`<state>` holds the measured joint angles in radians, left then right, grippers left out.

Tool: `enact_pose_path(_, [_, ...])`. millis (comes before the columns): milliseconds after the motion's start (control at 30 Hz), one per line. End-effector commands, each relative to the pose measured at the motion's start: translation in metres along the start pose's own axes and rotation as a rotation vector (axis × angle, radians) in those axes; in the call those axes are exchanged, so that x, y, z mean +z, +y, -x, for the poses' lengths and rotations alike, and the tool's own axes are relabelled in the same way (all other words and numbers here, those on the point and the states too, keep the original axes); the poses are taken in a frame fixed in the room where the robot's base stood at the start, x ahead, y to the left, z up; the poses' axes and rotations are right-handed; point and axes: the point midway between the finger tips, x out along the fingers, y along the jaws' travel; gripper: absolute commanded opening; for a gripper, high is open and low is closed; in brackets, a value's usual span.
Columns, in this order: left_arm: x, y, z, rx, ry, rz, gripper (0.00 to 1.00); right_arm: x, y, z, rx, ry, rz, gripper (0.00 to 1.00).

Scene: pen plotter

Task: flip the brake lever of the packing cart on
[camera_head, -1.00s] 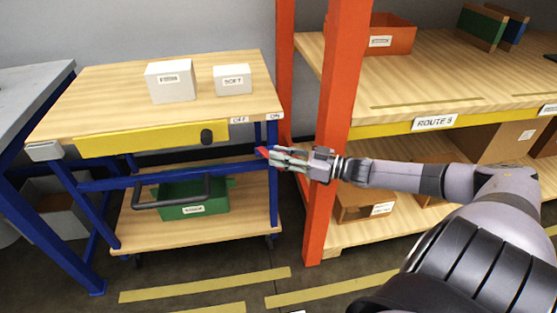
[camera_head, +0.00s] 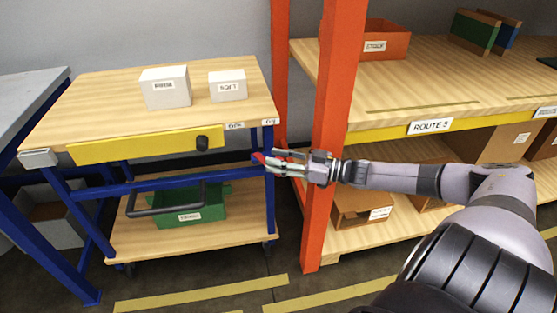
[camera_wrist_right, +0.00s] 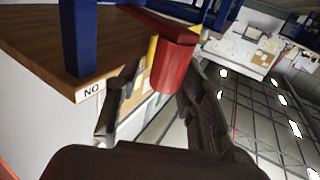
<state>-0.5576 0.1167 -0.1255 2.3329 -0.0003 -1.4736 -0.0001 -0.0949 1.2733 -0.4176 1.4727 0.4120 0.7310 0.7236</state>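The packing cart (camera_head: 110,90) has a wooden top, blue frame and yellow drawer front, and stands at the left of the head view. Its red brake lever (camera_head: 258,158) shows by the right front post, below the OFF label (camera_head: 235,126) and the ON label (camera_head: 270,122). My right gripper (camera_head: 272,163) is at the lever. In the right wrist view the red lever (camera_wrist_right: 172,68) lies between its dark fingers, which are apart. The right finger is close to it; I cannot tell if they touch. The ON label (camera_wrist_right: 91,92) is inverted nearby. My left gripper is not in view.
An orange rack post (camera_head: 335,130) stands just behind my right wrist, beside the wooden shelf rack (camera_head: 400,95). Two white boxes (camera_head: 165,88) sit on the cart top. A green bin (camera_head: 190,212) is on its lower shelf. A grey-topped table (camera_head: 30,100) is at far left.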

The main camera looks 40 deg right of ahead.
Motion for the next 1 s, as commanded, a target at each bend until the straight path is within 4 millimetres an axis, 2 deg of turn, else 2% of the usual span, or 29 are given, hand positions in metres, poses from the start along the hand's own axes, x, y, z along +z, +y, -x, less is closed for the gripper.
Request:
enact_pose_path(100, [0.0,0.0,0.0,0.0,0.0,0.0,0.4,0.001,-0.001,0.0,-0.001,0.0,-0.002,0.45])
enact_pose_path(467, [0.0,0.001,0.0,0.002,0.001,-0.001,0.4,0.002,-0.002,0.003,-0.002,-0.002,-0.003,0.45])
enact_pose_path(1000, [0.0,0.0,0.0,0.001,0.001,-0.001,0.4,0.003,-0.002,0.059,-0.004,-0.008,-0.005,0.45])
